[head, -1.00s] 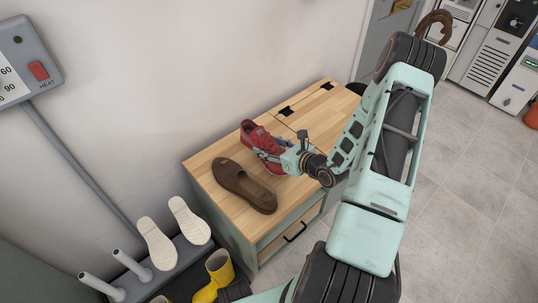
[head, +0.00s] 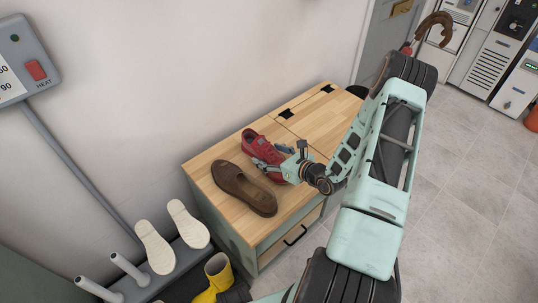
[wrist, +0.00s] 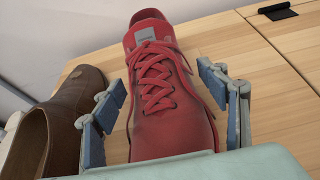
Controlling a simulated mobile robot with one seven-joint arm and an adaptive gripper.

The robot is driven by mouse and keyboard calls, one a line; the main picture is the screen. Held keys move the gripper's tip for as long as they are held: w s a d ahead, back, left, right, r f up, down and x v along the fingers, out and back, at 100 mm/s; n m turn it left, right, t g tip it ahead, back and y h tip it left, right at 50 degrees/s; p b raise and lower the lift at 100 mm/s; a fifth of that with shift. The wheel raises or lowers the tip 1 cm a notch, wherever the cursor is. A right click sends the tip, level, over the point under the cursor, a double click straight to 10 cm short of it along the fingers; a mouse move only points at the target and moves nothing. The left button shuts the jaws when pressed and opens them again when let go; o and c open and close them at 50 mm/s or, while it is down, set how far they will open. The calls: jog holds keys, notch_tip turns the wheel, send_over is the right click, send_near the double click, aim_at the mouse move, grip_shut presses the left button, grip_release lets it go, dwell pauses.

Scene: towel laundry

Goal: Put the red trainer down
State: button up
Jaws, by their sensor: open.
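The red trainer (head: 254,142) rests on the wooden cabinet top, right beside a brown shoe. The trainer's near end is hidden behind the gripper body.
The brown shoe (head: 238,187) lies close on the left, near the left finger. The cabinet top (head: 318,112) is clear behind and right. The wall is behind.

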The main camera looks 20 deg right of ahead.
jog(key=shift+r, duration=0.1)
jog(key=p+v, duration=0.2)
jog(key=v, duration=1)
jog(key=shift+p, duration=0.4)
